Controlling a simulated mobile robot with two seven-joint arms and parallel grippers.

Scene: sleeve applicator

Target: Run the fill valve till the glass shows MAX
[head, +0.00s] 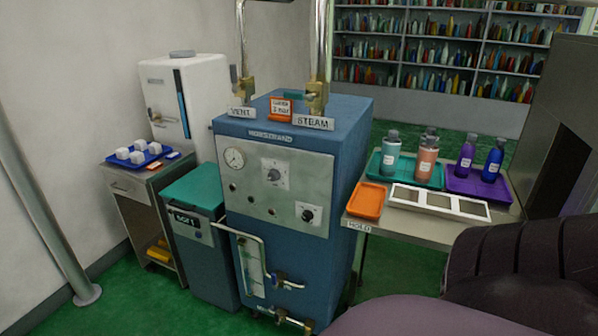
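The blue steam machine (290,140) stands in the middle of the head view. A narrow upright sight glass (252,268) sits low on its front inside a pale pipe loop (240,232). Its level and any MAX mark are too small to read. I cannot tell which one is the fill valve. Neither of my grippers is in view.
VENT (247,85) and STEAM (317,97) valves stand on top of the machine. A green-lidded SOFT bin (192,208) is close on its left. A metal table (400,230) with trays and bottles is at right. Dark and purplish shapes block the lower right.

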